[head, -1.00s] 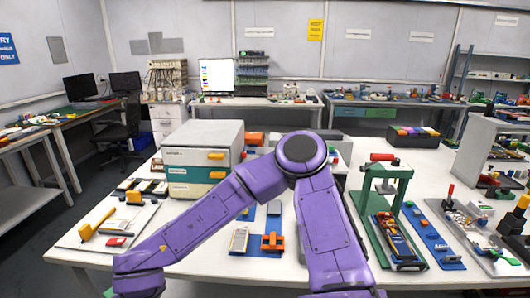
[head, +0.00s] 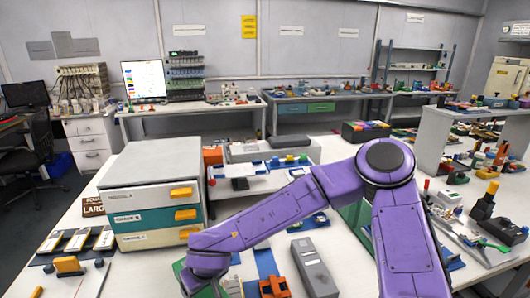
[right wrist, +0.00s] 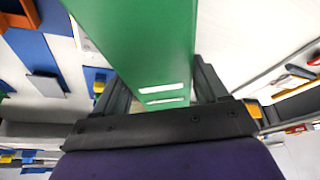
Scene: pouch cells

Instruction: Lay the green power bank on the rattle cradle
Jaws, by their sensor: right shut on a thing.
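The green power bank shows large in the right wrist view (right wrist: 145,40), with two white strips near its end. My right gripper (right wrist: 157,82) is shut on it, with a black finger on each side. In the head view, my right forearm reaches across to the lower left, and green parts of the power bank (head: 180,272) show beside the wrist. The right fingers are hidden there. An orange notched piece (head: 274,287) at the bottom edge, by a blue strip, may be the rattle cradle; I cannot tell. My left gripper is not in view.
A drawer cabinet (head: 150,185) with yellow handles stands just left of my right wrist. A grey device (head: 314,268) lies right of the orange piece. A tray of cells (head: 75,242) is at left. My arm partly hides a green stand (head: 356,214).

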